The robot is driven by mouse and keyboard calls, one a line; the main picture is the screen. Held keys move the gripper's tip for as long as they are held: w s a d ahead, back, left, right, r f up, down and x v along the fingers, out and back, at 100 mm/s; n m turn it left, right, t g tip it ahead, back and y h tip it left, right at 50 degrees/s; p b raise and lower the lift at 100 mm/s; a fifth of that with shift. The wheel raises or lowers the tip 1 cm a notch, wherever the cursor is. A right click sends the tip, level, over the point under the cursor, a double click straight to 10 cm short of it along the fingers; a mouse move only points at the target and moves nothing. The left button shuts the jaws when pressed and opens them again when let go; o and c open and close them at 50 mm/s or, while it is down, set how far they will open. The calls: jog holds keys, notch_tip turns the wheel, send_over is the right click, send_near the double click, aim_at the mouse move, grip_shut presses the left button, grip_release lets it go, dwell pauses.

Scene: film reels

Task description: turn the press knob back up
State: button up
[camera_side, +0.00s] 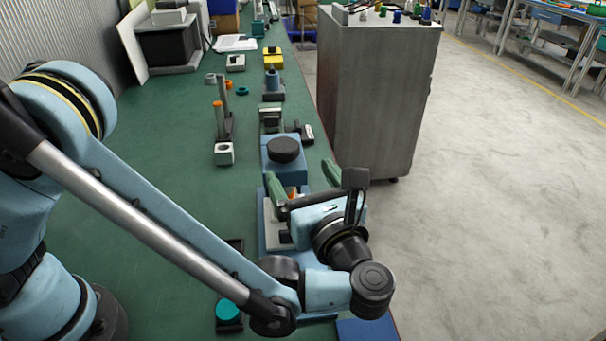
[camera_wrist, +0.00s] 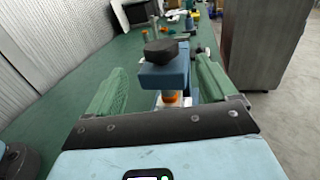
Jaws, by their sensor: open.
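The press has a blue body (camera_side: 284,171) with a dark round knob (camera_side: 284,149) on top, on the green table. In the wrist view the knob (camera_wrist: 160,51) is just beyond my fingertips, above the blue body (camera_wrist: 172,76). My gripper (camera_side: 303,178) is open, its two green fingers wide apart on the near side of the press. In the wrist view my gripper (camera_wrist: 162,75) has the press framed between its fingers, and the knob appears clear of them. An orange-topped white part (camera_wrist: 172,99) shows between the fingers, below the knob. The lower press is partly hidden by my gripper.
A grey cabinet (camera_side: 376,100) stands close on the right of the table. Several small fixtures, including an orange-topped post stand (camera_side: 224,153), sit beyond and left of the press. A teal round piece (camera_side: 228,311) lies near my arm. The table's left side (camera_side: 150,150) is clear.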

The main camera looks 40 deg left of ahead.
aim_at(292, 153)
jog(key=x, duration=1)
jog(key=shift+w+a, duration=0.1)
jog(key=shift+a, duration=0.05)
jog(key=shift+c, duration=0.3)
jog(key=c, duration=0.9)
jog(key=shift+n+g+y, duration=1.1)
jog(key=shift+n+g, duration=0.5)
jog(key=shift+g, duration=0.7)
jog(key=o, duration=1)
jog(key=shift+c, duration=0.2)
